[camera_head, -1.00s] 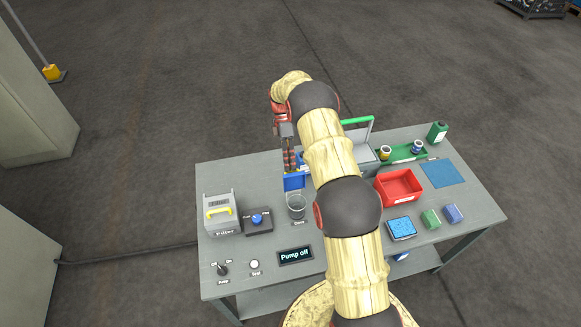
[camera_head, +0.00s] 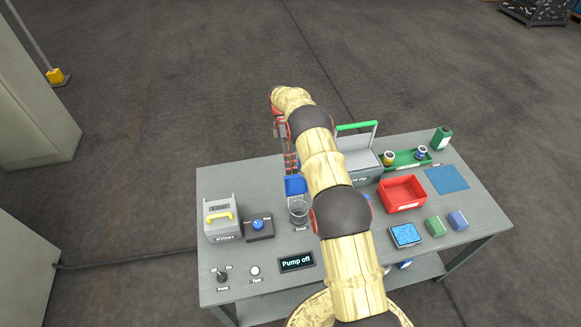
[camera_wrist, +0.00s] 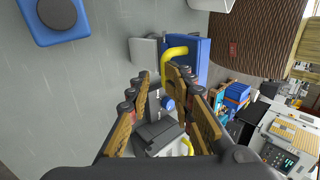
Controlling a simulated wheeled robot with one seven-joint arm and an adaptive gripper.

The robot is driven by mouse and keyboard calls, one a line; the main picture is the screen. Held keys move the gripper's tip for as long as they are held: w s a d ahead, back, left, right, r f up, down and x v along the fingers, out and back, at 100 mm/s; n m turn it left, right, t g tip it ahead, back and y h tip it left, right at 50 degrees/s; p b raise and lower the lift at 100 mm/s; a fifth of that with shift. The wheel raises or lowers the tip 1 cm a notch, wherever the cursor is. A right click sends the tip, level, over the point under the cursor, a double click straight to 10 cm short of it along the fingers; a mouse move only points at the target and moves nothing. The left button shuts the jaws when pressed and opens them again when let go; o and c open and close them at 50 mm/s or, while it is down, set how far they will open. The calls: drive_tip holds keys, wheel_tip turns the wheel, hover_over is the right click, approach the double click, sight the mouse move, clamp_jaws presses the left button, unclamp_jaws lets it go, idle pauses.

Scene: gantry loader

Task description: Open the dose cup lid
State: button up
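The dose cup (camera_head: 299,211) is a clear round cup on the bench, left of my arm, with a "Dose" label in front. My arm passes close to its right side; I cannot make out its lid or whether that is shut. My gripper (camera_head: 291,163) hangs behind the cup, above a blue box (camera_head: 295,185), partly hidden by my arm. In the wrist view my gripper (camera_wrist: 160,84) has its fingers apart with nothing held between them. A blue block with a yellow curved handle (camera_wrist: 176,53) lies beyond the fingertips. I cannot identify the cup in that view.
A grey filter unit (camera_head: 221,222) and a blue-knobbed box (camera_head: 258,226) stand to the left. A "Pump off" display (camera_head: 297,262) is in front. A green-handled grey box (camera_head: 359,160), a red bin (camera_head: 403,190) and a green tray (camera_head: 408,161) are to the right. The back left bench is clear.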

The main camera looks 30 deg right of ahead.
drive_tip(key=shift+o, duration=1.2)
drive_tip(key=shift+x, duration=1.2)
drive_tip(key=shift+o, duration=0.2)
drive_tip(key=shift+w, duration=0.3)
drive_tip(key=shift+w, duration=0.1)
